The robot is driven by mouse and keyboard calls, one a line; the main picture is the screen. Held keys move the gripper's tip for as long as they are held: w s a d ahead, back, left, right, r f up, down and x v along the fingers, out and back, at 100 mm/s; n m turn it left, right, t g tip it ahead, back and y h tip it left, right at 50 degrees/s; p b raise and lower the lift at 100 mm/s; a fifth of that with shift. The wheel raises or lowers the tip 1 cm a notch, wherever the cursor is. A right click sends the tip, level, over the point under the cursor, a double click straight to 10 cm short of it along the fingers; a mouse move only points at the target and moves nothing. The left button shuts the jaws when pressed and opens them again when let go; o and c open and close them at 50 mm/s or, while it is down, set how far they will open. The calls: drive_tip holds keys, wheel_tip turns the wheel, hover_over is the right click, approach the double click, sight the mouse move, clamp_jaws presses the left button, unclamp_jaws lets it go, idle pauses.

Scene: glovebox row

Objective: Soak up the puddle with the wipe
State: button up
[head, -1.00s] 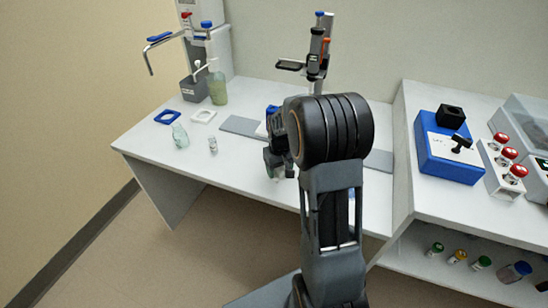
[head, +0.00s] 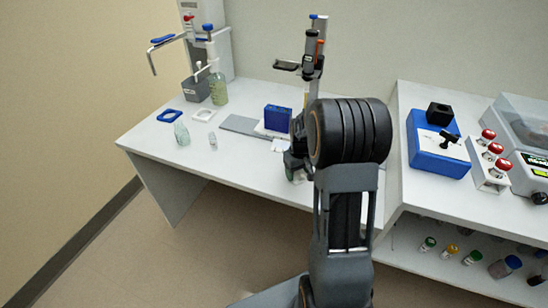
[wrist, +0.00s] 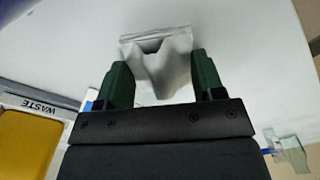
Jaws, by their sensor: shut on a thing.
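My gripper (wrist: 162,72) is shut on the wipe (wrist: 160,62), a white, folded, crumpled cloth between the green fingers in the wrist view. The wipe hangs out past the fingertips over a pale surface; I cannot tell whether it touches that surface. In the head view my gripper (head: 294,166) is at the front part of the white bench (head: 235,165), partly behind my own arm. I cannot make out the puddle in either view.
A blue box (head: 278,118) stands by a grey mat (head: 240,125). A clear bottle (head: 181,133) and small vial (head: 212,142) stand to the left. A yellow container marked WASTE (wrist: 25,140) is at the wrist view's left. The bench's left front is mostly clear.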

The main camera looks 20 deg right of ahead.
drive_tip(key=shift+s+d, duration=0.5)
drive_tip(key=shift+s+r+p, duration=0.1)
drive_tip(key=shift+r+p, duration=0.25)
drive_tip(key=shift+p, duration=0.15)
drive_tip(key=shift+a+r, duration=0.1)
drive_tip(key=shift+r, duration=0.8)
drive_tip(key=shift+r+p, duration=0.9)
drive_tip(key=shift+p, duration=0.15)
drive_tip(key=shift+r+p, duration=1.45)
drive_tip(key=shift+r, duration=0.4)
